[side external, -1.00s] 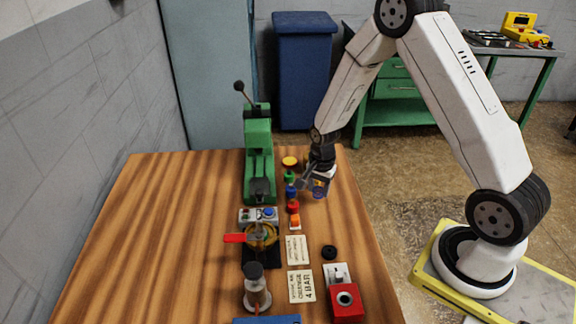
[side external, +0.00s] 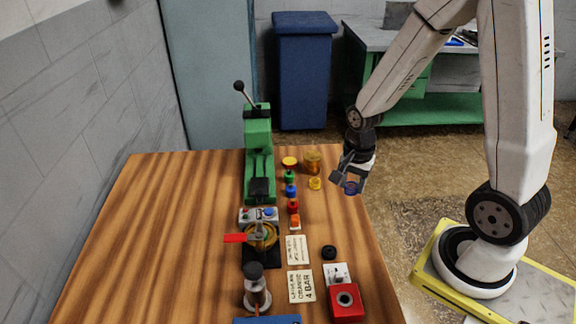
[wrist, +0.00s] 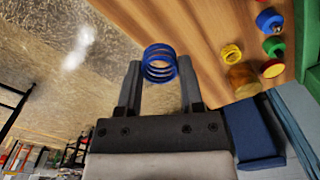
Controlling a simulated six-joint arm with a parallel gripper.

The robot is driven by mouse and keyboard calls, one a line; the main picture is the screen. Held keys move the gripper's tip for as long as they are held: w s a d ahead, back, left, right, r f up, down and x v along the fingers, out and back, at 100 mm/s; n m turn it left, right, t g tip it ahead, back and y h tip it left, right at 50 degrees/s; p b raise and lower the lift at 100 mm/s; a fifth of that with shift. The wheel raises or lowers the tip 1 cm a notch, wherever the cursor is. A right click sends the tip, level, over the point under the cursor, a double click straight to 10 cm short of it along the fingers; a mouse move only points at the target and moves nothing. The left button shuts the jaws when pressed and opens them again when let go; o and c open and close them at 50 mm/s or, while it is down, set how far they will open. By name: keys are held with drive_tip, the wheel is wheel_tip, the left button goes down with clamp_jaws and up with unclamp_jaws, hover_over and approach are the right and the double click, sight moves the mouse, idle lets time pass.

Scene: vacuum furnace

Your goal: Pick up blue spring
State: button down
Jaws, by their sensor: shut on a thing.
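The blue spring (wrist: 159,64) is held between the two fingertips of my gripper (wrist: 160,80) in the wrist view. It is a small open coil, and its rings show clearly. In the side view my gripper (side external: 350,182) is at the right edge of the wooden table, in the air, and the blue spring (side external: 351,188) shows at its tips. The fingers are shut on the spring.
On the wooden table (side external: 150,230) a yellow spring (side external: 315,183) and an amber cylinder (side external: 312,162) stand left of my gripper. A column of small coloured parts (side external: 291,190) runs beside a green press (side external: 258,150). A red box (side external: 345,302) is at the front. The table's left side is clear.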

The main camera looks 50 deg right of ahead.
drive_tip(key=shift+s+a+r, duration=0.15)
drive_tip(key=shift+s+r, duration=0.1)
drive_tip(key=shift+s, duration=0.3)
drive_tip(key=shift+s+a+r, duration=0.1)
drive_tip(key=shift+s+r, duration=0.1)
drive_tip(key=shift+s, duration=0.4)
drive_tip(key=shift+s+a+r, duration=0.15)
drive_tip(key=shift+s+r, duration=0.1)
drive_tip(key=shift+s, duration=0.3)
drive_tip(key=n, duration=0.5)
hover_over(259, 221)
drive_tip(key=shift+f, duration=0.65)
drive_tip(key=shift+f, duration=0.25)
drive_tip(key=shift+f, duration=0.9)
